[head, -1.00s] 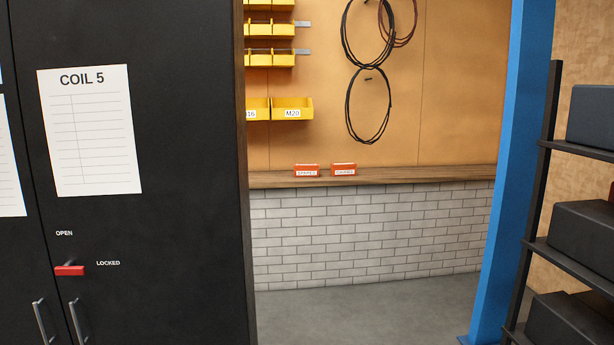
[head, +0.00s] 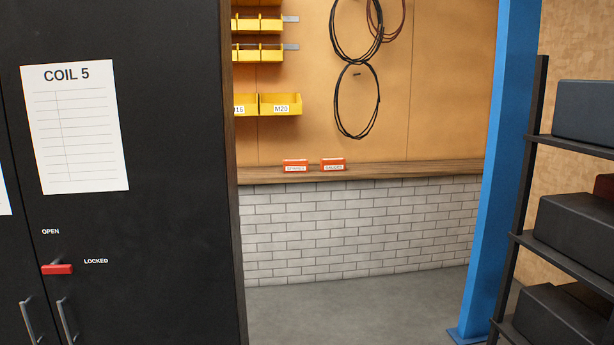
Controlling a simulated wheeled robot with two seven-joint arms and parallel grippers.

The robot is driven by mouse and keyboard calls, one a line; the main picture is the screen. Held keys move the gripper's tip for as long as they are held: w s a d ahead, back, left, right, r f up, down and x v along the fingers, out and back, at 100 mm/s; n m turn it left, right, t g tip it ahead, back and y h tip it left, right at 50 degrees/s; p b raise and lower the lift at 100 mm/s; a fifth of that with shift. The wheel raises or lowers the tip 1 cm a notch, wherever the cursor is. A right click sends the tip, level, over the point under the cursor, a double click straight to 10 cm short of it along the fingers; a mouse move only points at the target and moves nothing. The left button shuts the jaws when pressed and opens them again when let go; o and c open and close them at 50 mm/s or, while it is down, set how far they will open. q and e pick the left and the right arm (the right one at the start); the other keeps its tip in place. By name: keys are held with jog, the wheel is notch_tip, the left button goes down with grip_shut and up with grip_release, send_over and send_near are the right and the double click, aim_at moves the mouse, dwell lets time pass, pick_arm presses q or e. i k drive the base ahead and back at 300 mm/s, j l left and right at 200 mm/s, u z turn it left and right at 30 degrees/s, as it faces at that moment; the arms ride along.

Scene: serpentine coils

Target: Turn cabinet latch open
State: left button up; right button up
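The black cabinet (head: 170,230) fills the left of the head view, with a white "COIL 5" sheet (head: 75,125) on its door. The red latch (head: 57,269) sits low on the door, its handle lying horizontal. The "OPEN" label (head: 50,231) is above the latch and the "LOCKED" label (head: 96,261) is to its right. Two metal door handles, the left one (head: 30,322) and the right one (head: 67,321), stand below the latch. Neither of my grippers is in view.
A wooden ledge (head: 400,169) with two small red boxes runs along a brick wall (head: 350,235) behind. A blue post (head: 497,180) and a black shelf rack (head: 520,210) with dark boxes stand at the right. Grey floor (head: 340,312) is clear between cabinet and post.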

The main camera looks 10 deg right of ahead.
aim_at(56, 267)
jog(key=i+j+z, duration=0.3)
jog(key=j, duration=0.25)
jog(key=j+z, duration=0.15)
jog(key=j, duration=0.15)
jog(key=j+z, duration=0.2)
jog(key=j, duration=0.3)
jog(key=k, duration=0.05)
